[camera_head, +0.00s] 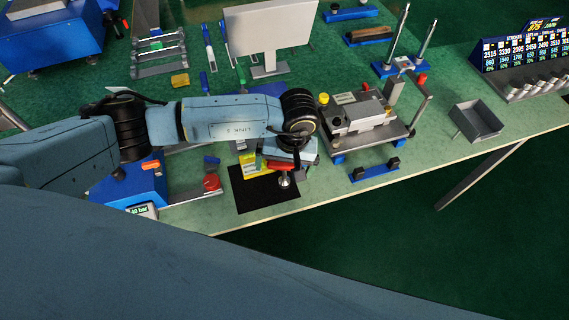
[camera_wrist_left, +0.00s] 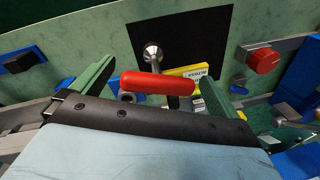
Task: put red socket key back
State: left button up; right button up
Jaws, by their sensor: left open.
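The red socket key shows in the head view (camera_head: 281,166) at the right side of a black mat (camera_head: 262,194), partly under my left gripper (camera_head: 284,158). In the left wrist view the key (camera_wrist_left: 158,86) has a red crosswise handle and a metal end over the mat (camera_wrist_left: 190,40). My left gripper (camera_wrist_left: 157,72) is open. Its green fingers are on either side of the red handle, with gaps showing. A yellow block (camera_wrist_left: 192,73) with a label is partly hidden behind the handle. My right gripper is in neither view.
A press-like fixture (camera_head: 358,115) stands right of my left gripper. A red knob (camera_head: 212,182) on a grey bar is left of the mat. A blue stand (camera_head: 374,171) is near the front edge. A grey tray (camera_head: 476,120) is further right, with clear table before it.

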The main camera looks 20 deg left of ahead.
pick_arm(q)
jog(key=shift+r, duration=0.3)
notch_tip(320, 180, up, 12)
jog(key=d, duration=0.1)
jog(key=shift+d+f, duration=0.2)
jog(key=shift+d, duration=0.1)
